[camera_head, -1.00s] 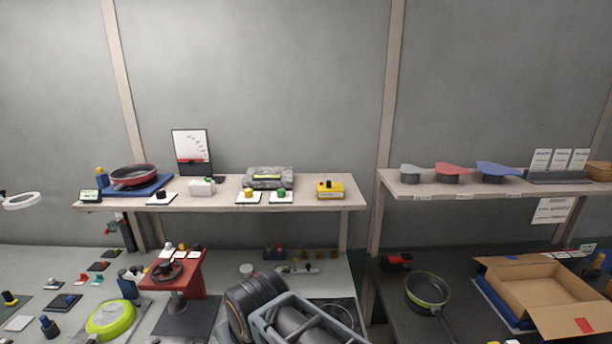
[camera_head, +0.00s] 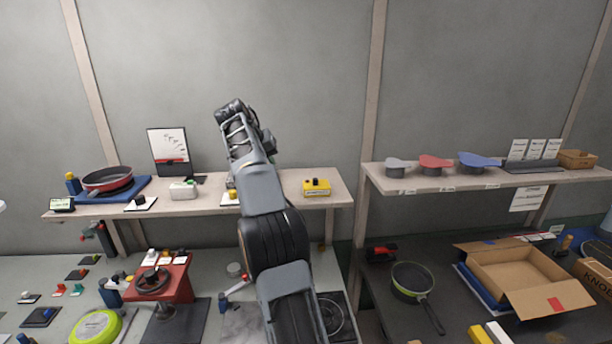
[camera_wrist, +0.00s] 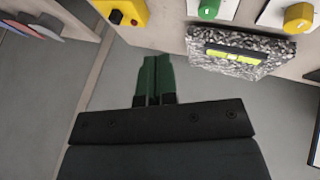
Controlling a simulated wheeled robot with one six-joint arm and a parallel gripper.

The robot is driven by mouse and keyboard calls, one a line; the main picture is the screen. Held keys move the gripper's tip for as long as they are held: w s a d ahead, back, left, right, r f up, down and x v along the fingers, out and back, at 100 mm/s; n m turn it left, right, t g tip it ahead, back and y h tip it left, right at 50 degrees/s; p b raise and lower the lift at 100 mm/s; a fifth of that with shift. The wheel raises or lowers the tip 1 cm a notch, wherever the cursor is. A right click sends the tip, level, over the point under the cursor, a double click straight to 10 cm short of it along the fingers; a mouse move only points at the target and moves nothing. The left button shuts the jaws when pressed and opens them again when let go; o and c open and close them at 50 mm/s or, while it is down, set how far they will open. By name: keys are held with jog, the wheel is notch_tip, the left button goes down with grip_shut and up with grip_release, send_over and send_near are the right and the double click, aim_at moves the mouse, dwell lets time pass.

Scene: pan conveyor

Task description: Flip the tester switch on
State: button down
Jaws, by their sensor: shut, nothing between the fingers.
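No part is clearly marked as the tester switch. A yellow box with a dark knob (camera_head: 316,189) stands near the right end of the left shelf; it also shows at the top of the wrist view (camera_wrist: 130,10). A white box with a green top (camera_head: 183,190) stands left of my arm in the head view. In the wrist view, a green knob (camera_wrist: 208,9) and a yellow knob (camera_wrist: 298,17) sit on white plates. My gripper (camera_wrist: 156,60) is shut and empty, its green fingers together and apart from these things. My raised arm hides part of the shelf in the head view.
A speckled grey block with a level (camera_wrist: 235,56) lies near the fingers' right in the wrist view. A red pan (camera_head: 107,178) rests on a blue pad at the shelf's left. Small pans (camera_head: 435,163) stand on the right shelf. The wall above is clear.

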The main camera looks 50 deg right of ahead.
aim_at(315, 182)
jog(key=shift+m+g, duration=0.4)
jog(key=shift+m, duration=0.2)
jog(key=x, duration=0.4)
jog(key=d+r+b+x, duration=0.1)
jog(key=x, duration=0.3)
jog(key=d+x, duration=0.1)
jog(key=x, duration=0.3)
jog(key=shift+s+d+r, duration=0.15)
jog(key=shift+r, duration=0.15)
jog(key=shift+s+d, duration=0.95)
jog(key=shift+d, duration=0.2)
jog(key=shift+s+d, duration=0.35)
jog(key=shift+d, duration=0.1)
